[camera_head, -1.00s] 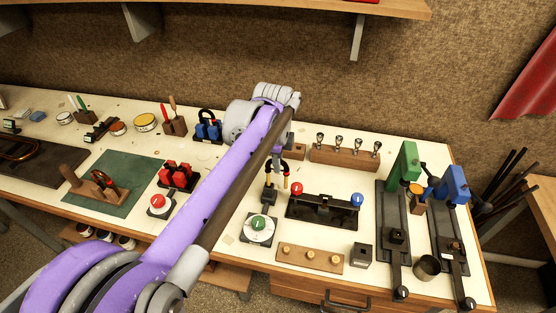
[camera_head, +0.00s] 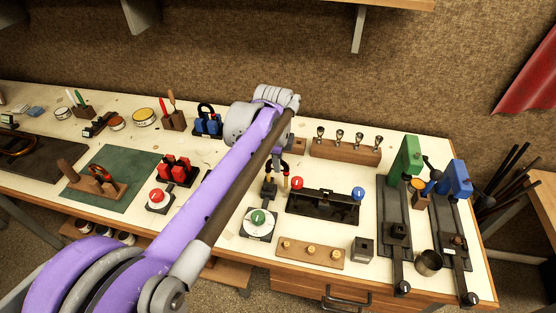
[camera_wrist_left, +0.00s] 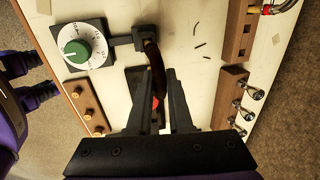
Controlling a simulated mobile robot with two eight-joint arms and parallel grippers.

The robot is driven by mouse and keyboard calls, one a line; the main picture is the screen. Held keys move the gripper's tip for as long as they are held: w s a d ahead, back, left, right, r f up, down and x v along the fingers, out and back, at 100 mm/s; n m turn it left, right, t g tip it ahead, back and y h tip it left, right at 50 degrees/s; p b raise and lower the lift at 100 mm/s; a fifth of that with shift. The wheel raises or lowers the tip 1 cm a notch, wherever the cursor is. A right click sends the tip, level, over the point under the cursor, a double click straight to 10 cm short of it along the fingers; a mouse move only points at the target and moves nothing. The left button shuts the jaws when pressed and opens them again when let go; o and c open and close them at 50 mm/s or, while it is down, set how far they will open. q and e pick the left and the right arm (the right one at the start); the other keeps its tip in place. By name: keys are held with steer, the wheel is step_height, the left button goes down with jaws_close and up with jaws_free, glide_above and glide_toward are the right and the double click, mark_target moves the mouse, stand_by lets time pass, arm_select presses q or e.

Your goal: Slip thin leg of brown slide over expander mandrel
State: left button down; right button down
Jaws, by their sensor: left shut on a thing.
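My left gripper (camera_wrist_left: 159,110) is shut on the brown slide (camera_wrist_left: 155,66), a dark curved piece that rises between the fingers in the left wrist view. In the head view the gripper (camera_head: 284,172) hangs below my wrist and is small and partly hidden by my arm. A black post with a short sideways arm (camera_wrist_left: 123,41), seemingly the expander mandrel, stands beside the green-knobbed dial (camera_wrist_left: 77,50). The slide's far end is close to the tip of this arm; I cannot tell whether it is around it, touching or apart.
A black stand with red and blue balls (camera_head: 322,206) is just right of the gripper. A wooden peg block (camera_head: 310,252) is in front, and a wooden rack of metal pieces (camera_head: 345,150) behind. Green (camera_head: 406,160) and blue (camera_head: 456,180) clamp tools stand at right.

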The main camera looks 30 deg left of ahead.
arm_select(q)
steer(key=shift+f+b, duration=0.5)
steer(key=shift+f, duration=0.6)
steer(key=c, duration=0.8)
jaws_free()
steer(key=shift+o, duration=0.2)
step_height(320, 180, up, 11)
steer(key=s, duration=0.2)
steer(key=shift+d+f+p, duration=0.15)
steer(key=shift+d+p, duration=0.1)
steer(key=shift+p, duration=0.1)
steer(key=shift+s, duration=0.1)
steer(key=s+d+f+n+t, duration=0.1)
steer(key=s+d+f+n, duration=0.1)
steer(key=s+f+n, duration=0.3)
steer(key=s+d+f+n+t, duration=0.1)
steer(key=s+d+f+n, duration=0.1)
steer(key=s+f+n, duration=0.3)
steer(key=s+d+f+n+t, duration=0.1)
steer(key=s+d+f+n, duration=0.2)
steer(key=s+f+n, duration=0.2)
steer(key=shift+s+f+h, duration=0.15)
steer(key=shift+s+f, duration=0.8)
steer(key=shift+s, duration=0.2)
steer(key=shift+s+f+h, duration=0.15)
steer(key=shift+s+f, duration=0.75)
steer(key=shift+s, duration=0.2)
